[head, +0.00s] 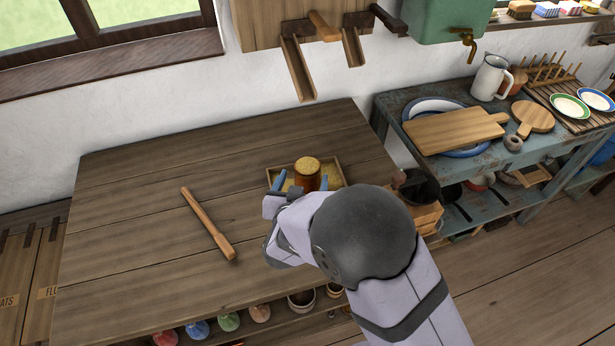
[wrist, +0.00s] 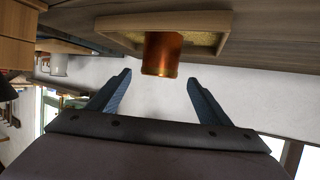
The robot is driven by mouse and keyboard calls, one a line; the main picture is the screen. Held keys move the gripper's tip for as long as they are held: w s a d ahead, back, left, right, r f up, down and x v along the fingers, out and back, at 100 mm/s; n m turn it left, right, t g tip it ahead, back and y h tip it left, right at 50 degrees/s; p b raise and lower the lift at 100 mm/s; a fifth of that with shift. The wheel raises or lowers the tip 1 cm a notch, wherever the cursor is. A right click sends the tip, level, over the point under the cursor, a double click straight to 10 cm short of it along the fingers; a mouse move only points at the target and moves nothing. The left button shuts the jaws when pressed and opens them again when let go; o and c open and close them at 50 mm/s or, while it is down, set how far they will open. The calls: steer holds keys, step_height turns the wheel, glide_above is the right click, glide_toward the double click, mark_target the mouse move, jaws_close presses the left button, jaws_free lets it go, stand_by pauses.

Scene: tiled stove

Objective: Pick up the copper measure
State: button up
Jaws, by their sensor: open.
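The copper measure (head: 307,172) is a small orange-brown cylinder filled to the top with yellow grain. It stands upright in a shallow wooden tray (head: 335,165) on the table. In the wrist view, which is upside down, the copper measure (wrist: 161,55) shows beyond the fingertips, roughly centred between them. My gripper (head: 303,181) is open with its blue fingers spread. It also shows in the wrist view (wrist: 158,78), with nothing between the fingers. My arm hides the near part of the tray in the head view.
A wooden rolling pin (head: 208,224) lies on the table (head: 130,215) to the left. Wooden chutes (head: 298,68) hang from the wall behind. A blue side table (head: 480,165) with boards and a white jug (head: 490,77) stands at the right.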

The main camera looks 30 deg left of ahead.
mark_target(309, 161)
steer(key=shift+p+x, duration=1.05)
steer(key=shift+x, duration=2.55)
steer(key=shift+r, duration=0.15)
steer(key=c, duration=1.4)
steer(key=shift+r, duration=0.1)
step_height(309, 161, up, 10)
steer(key=shift+b, duration=0.45)
